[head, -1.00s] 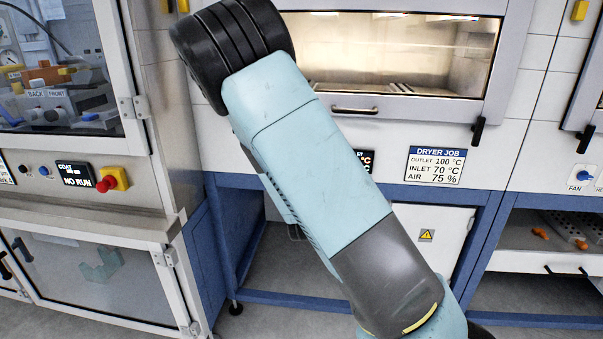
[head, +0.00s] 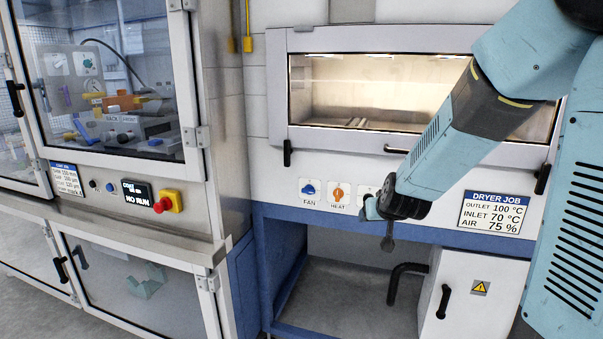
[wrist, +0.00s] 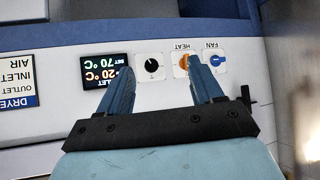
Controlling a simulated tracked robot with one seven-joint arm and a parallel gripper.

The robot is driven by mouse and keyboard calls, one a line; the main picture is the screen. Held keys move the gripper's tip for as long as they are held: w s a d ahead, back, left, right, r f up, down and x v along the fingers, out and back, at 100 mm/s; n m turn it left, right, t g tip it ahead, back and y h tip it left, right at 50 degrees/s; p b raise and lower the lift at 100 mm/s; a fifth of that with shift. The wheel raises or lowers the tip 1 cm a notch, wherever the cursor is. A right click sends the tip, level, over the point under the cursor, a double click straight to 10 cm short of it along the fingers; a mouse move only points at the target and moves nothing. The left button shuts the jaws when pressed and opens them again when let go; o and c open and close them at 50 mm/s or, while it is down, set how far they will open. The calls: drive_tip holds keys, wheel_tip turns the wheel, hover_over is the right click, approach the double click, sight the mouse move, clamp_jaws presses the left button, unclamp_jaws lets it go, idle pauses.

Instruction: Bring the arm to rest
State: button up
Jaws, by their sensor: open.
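My arm comes in from the right in the head view, and its forearm slopes down to the left across the dryer front. My gripper (head: 372,208) is at its lower end, in front of the dryer's control panel; its fingers are small and partly hidden there. In the wrist view my gripper (wrist: 160,75) shows two blue fingers spread apart with nothing between them. Beyond them, upside down, are the orange HEAT knob (wrist: 183,62), the blue FAN knob (wrist: 217,60), a black knob (wrist: 151,61) and a lit display (wrist: 107,70). I cannot tell whether the fingers touch the panel.
The dryer window (head: 340,90) has a long handle below it. The DRYER JOB sign (head: 494,213) is right of my gripper. A white cabinet (head: 455,305) stands below. The coater enclosure (head: 110,80), with a red stop button (head: 161,206), is at left. Open floor shows under the dryer.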

drive_tip(key=s+d+r+g, duration=0.1)
drive_tip(key=s+r, duration=0.3)
drive_tip(key=s, duration=0.5)
drive_tip(key=s+d+r+g, duration=0.1)
drive_tip(key=s+r, duration=0.3)
drive_tip(key=s, duration=0.5)
drive_tip(key=s+d+r+g, duration=0.1)
drive_tip(key=s+r, duration=0.3)
drive_tip(key=s, duration=0.5)
drive_tip(key=shift+s+d+r+g, duration=0.2)
drive_tip(key=shift+s+d+g, duration=0.15)
drive_tip(key=shift+g, duration=0.35)
